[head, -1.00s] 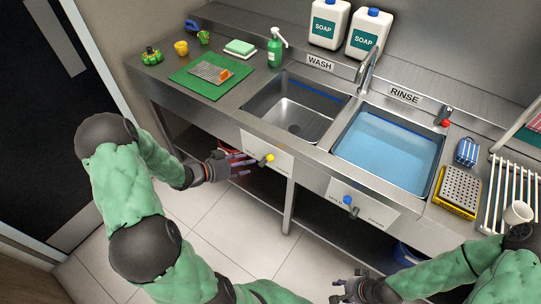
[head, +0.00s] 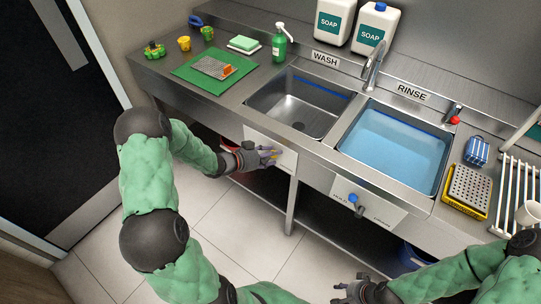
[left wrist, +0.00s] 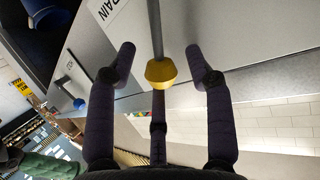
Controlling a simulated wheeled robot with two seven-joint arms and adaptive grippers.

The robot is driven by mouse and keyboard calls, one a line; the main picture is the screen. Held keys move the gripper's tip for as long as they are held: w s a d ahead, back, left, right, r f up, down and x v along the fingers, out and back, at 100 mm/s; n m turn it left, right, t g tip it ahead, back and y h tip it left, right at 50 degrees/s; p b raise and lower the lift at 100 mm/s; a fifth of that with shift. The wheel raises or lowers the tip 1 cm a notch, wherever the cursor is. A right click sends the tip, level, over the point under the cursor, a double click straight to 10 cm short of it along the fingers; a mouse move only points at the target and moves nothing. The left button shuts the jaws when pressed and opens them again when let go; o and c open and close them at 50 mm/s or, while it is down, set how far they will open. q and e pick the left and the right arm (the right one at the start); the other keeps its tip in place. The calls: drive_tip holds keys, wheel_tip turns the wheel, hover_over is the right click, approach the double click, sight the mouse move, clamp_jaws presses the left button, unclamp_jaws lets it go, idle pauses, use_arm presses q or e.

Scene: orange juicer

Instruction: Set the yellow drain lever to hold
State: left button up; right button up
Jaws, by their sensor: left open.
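The yellow drain lever's knob (left wrist: 160,73) sits at the end of a grey rod in the left wrist view, between the spread fingers of my left gripper (left wrist: 163,68). The fingers stand apart on both sides of it. A label reading "RAIN", partly cut off, is beside the rod on the white panel (left wrist: 200,35). In the head view my left gripper (head: 272,156) is at the panel under the wash basin and mostly hides the yellow lever. My right gripper (head: 345,290) is low at the bottom; its fingers are too small to judge.
The blue lever (head: 353,198) is on the panel under the rinse basin, which holds blue water (head: 395,150). The wash basin (head: 298,103) looks empty. A steel leg (head: 291,207) stands right of my left gripper. Open floor (head: 215,215) lies before the counter.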

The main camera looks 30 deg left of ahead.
use_arm(q)
drive_tip(key=shift+c, duration=0.2)
clamp_jaws()
